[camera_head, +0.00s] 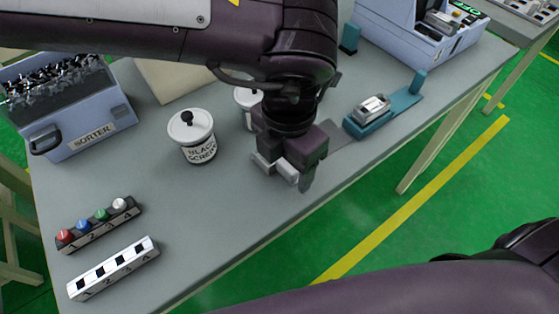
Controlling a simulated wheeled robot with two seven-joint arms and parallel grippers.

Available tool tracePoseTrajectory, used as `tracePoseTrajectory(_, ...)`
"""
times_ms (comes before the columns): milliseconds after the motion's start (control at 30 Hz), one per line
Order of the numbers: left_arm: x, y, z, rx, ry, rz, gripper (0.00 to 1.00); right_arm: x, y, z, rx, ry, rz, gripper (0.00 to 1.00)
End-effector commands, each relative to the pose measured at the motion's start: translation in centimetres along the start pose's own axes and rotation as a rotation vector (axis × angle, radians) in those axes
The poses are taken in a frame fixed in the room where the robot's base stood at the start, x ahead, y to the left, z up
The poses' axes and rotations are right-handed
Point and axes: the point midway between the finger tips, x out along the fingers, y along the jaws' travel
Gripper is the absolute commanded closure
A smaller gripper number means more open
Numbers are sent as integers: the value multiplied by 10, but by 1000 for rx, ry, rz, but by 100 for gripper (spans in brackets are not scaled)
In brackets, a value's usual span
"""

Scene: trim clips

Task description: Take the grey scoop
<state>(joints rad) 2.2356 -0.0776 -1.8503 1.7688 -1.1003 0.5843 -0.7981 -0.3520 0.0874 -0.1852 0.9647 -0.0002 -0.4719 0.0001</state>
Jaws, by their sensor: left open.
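I cannot make out a grey scoop for certain in the head view; my left arm and gripper cover part of the table. My left gripper (286,177) is open, pointing down over the table near its front edge, with nothing seen between its fingers. My right gripper is out of view; only a dark part of my right arm shows at the bottom right.
A jar labelled black screws (196,150) stands left of the gripper, with another white-lidded jar (243,98) partly hidden behind it. A sorter bin (85,135) is at left. A numbered knob strip (98,228) and a white numbered strip (113,270) lie front left. A teal fixture (408,100) holds a silvery part (373,107).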

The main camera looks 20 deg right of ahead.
Motion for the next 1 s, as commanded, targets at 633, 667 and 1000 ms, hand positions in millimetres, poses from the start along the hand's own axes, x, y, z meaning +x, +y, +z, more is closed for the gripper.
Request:
tracePoseTrajectory(633, 4, 0, 0, 0, -1, 0, 81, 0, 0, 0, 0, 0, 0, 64)
tracePoseTrajectory(667, 4, 0, 0, 0, -1, 0, 82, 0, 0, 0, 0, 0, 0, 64)
tracePoseTrajectory(1000, -1, 0, 0, -1, -2, 1, 83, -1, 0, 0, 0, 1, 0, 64)
